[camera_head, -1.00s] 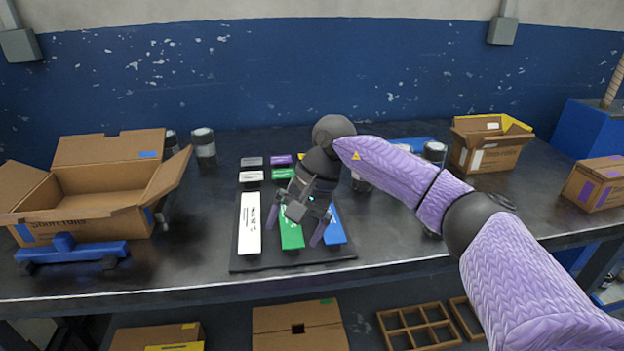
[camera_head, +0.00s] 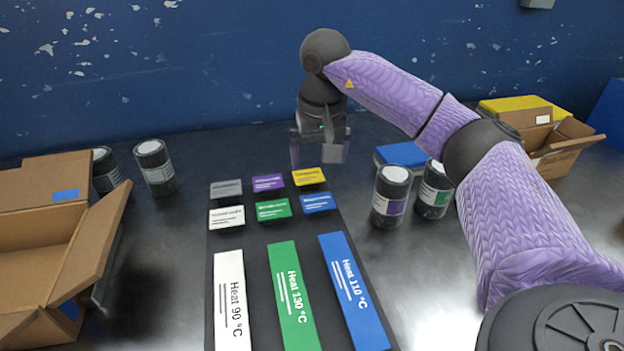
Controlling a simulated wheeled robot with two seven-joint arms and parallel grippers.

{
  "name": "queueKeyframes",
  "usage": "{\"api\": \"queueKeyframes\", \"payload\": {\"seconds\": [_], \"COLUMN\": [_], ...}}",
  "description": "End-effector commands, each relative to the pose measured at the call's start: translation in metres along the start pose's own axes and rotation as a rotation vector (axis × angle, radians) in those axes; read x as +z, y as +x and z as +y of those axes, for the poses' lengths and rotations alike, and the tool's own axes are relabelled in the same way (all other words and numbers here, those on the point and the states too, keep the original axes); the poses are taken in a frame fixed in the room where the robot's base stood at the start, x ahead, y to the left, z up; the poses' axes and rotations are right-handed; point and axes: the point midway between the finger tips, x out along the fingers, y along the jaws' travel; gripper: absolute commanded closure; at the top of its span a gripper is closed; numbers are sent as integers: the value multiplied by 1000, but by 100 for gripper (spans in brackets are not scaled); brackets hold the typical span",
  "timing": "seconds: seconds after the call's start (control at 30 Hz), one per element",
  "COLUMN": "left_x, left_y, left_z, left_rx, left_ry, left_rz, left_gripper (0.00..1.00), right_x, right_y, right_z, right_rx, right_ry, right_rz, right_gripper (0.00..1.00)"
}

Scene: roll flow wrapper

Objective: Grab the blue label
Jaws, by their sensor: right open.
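A small blue label (camera_head: 319,203) stands at the right end of the nearer row of small labels on a dark board (camera_head: 238,240). A long blue strip (camera_head: 354,291) marked "Heat 110 °C" lies on the right side of the same board. My right gripper (camera_head: 317,156) is open and empty, pointing down beyond the far row of labels, behind the yellow label (camera_head: 308,177). It appears apart from the small blue label. My left gripper is not in view.
Purple (camera_head: 268,183), grey (camera_head: 226,189), green (camera_head: 273,210) and white (camera_head: 226,217) labels stand close around. Two jars (camera_head: 390,196) stand to the right near a blue box (camera_head: 402,154). An open carton (camera_head: 60,245) is at the left.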

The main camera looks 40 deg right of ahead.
Motion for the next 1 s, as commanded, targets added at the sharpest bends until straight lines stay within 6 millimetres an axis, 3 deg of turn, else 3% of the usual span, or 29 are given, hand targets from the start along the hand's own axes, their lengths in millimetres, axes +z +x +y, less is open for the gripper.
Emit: {"api": "queueKeyframes", "payload": {"seconds": [0.1,0.47,1.0], "left_x": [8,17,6], "left_y": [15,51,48], "left_z": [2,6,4], "left_rx": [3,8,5], "left_ry": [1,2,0], "left_rz": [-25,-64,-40], "left_gripper": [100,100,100], "right_x": [1,3,3], "right_y": [29,94,95], "right_z": [0,2,2], "right_rx": [3,4,1], "right_ry": [0,1,1], "right_rz": [-5,-6,-2], "right_gripper": [0,0,0]}}
